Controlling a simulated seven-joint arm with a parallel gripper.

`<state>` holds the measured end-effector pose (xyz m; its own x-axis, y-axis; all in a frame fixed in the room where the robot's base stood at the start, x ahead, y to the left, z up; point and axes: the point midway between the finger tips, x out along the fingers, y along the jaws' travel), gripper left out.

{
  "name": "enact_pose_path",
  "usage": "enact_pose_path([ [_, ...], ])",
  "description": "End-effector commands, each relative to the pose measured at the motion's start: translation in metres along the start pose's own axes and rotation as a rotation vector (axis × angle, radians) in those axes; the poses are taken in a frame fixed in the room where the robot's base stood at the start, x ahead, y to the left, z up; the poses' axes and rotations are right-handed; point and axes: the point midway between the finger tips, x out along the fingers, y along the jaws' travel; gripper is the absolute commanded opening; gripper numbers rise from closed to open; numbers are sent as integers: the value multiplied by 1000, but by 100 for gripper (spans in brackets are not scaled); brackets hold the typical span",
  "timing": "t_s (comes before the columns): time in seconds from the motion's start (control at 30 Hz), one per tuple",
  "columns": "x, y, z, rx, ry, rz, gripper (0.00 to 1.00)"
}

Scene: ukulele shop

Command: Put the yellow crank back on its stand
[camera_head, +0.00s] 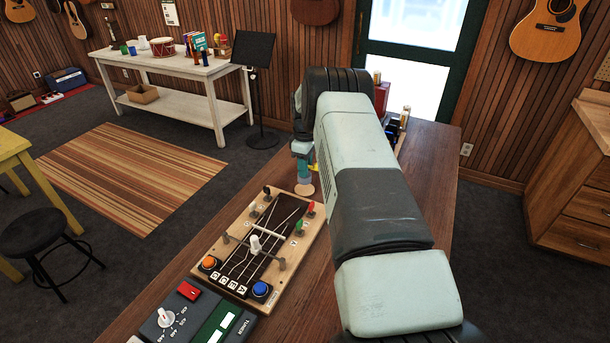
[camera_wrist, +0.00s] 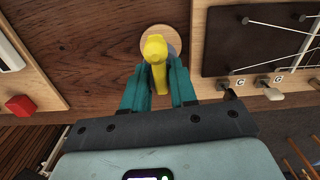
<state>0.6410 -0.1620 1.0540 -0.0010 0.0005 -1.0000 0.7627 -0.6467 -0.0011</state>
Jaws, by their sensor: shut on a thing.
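The yellow crank (camera_wrist: 154,50) is between the teal fingers of my gripper (camera_wrist: 158,80), which is shut on it. In the head view only a small yellow bit of the crank (camera_head: 314,168) shows beside my gripper (camera_head: 303,172). The stand has a round pale wooden base (camera_wrist: 145,29) on the brown table, directly behind the crank in the wrist view. The base (camera_head: 304,190) also shows just below my gripper in the head view. The crank and fingers hide much of the stand, and I cannot tell whether the crank touches it.
A wooden board with strings and coloured tuning pegs (camera_head: 222,257) lies close to the stand. A control box with a red switch (camera_head: 188,291) is at the near left. Small bottles (camera_head: 404,117) stand farther back, partly behind my arm. Bare table lies right of my arm.

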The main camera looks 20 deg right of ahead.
Motion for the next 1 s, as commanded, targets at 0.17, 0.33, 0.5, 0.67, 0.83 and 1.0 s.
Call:
enact_pose_path([
  [0.17,27,-1,0,0,-2,-3,0],
  [0.33,33,0,0,1,0,0,0],
  [0.5,34,0,0,1,-1,-1,0],
  [0.67,36,0,0,1,-1,-1,38],
  [0.83,36,0,0,1,-1,-1,52],
  [1.0,36,0,0,1,-1,-1,52],
])
